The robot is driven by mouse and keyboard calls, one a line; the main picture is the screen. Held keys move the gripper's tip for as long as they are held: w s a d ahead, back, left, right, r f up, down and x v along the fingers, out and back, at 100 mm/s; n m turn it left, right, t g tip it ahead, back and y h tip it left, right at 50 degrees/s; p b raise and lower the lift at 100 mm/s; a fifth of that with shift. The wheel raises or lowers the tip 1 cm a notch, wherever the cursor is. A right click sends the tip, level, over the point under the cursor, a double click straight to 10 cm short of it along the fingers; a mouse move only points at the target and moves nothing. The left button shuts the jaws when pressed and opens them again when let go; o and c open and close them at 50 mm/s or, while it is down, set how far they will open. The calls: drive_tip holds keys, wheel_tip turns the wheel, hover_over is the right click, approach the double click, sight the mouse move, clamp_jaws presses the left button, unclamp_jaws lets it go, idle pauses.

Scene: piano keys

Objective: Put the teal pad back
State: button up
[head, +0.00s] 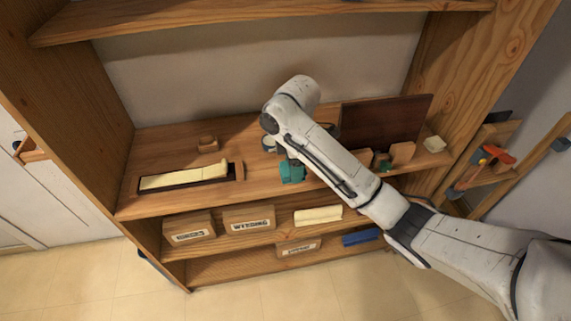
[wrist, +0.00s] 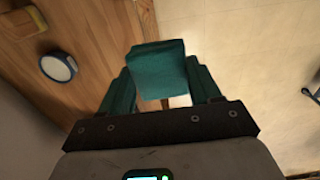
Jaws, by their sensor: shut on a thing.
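The teal pad (wrist: 160,66) is a small block held between the two teal fingers of my gripper (wrist: 163,88) in the wrist view. The gripper is shut on it. In the head view, a teal shape (head: 291,171) shows at the end of my arm, over the front part of the middle shelf. Pad and fingers cannot be told apart there. The pad's exact height above the shelf is unclear.
Labelled boxes (head: 249,218) stand below. A round white-rimmed object (wrist: 58,66) is left of the gripper.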

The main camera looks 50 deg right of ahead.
drive_tip(key=shift+w+d+f, duration=0.2)
drive_tip(key=shift+w+f, duration=0.3)
drive_tip(key=w+d+f+b, duration=0.1)
drive_tip(key=w+f+b, duration=0.1)
drive_tip(key=b, duration=0.1)
drive_tip(key=w+d+f+b, duration=0.2)
drive_tip(key=b, duration=0.2)
drive_tip(key=w+d+f+b, duration=0.1)
drive_tip(key=w+f+b, duration=0.1)
drive_tip(key=b, duration=0.1)
drive_tip(key=shift+w+d+f+b, duration=0.15)
drive_tip(key=shift+d+b, duration=0.1)
drive_tip(key=shift+b, duration=0.15)
drive_tip(key=shift+w+d, duration=0.15)
drive_tip(key=shift+w, duration=0.1)
drive_tip(key=shift+w+d+f, duration=0.25)
drive_tip(key=shift+w+f, duration=0.1)
drive_tip(key=shift+f, duration=0.1)
drive_tip(key=shift+w+d+f, duration=0.1)
drive_tip(key=shift+f, duration=0.1)
drive_tip(key=shift+f+p, duration=0.45)
drive_tip(key=shift+f, duration=1.2)
